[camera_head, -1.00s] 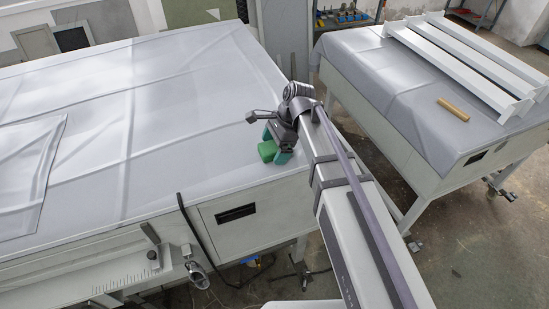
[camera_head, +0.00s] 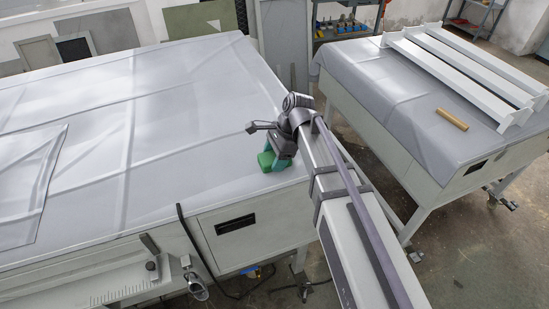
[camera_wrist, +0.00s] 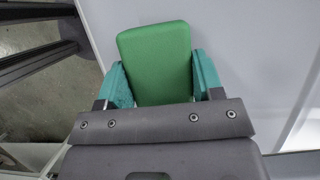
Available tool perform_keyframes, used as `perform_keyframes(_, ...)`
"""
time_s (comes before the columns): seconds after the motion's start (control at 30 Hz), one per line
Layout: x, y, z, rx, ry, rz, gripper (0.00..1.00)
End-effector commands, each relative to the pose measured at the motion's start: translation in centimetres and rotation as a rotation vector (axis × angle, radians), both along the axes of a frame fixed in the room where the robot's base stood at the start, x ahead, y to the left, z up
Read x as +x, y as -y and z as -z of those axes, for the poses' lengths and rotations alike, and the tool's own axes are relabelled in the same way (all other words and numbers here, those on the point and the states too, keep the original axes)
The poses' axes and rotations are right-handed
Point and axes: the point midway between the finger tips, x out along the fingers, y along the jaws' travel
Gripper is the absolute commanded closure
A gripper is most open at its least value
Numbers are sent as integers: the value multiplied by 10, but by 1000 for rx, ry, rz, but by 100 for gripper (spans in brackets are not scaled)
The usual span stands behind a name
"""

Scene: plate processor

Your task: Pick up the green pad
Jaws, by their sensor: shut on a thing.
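The green pad (camera_wrist: 157,60) is a small block between the two teal fingers of my gripper (camera_wrist: 160,82) in the wrist view. In the head view the green pad (camera_head: 266,161) shows at the tip of my gripper (camera_head: 277,160), over the front right corner area of the large covered table (camera_head: 165,120). My gripper is shut on the pad, with a finger against each side. Whether the pad touches the table surface cannot be told. The pad's lower end is hidden behind the gripper body in the wrist view.
A second covered table (camera_head: 400,110) stands at the right, with long white beams (camera_head: 465,70) and a yellow-brown tube (camera_head: 452,119) on it. A gap with floor lies between the tables. A folded sheet (camera_head: 28,185) lies on the large table's left. Much of its top is clear.

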Motion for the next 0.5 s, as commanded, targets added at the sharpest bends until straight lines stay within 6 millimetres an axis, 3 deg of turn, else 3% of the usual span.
perform_keyframes(0.17, 0, 0, -30, 0, 0, 0, 65)
perform_keyframes(0.4, 0, 0, -90, 0, 0, 0, 65)
perform_keyframes(0.5, 0, 0, -102, 0, 0, 0, 65)
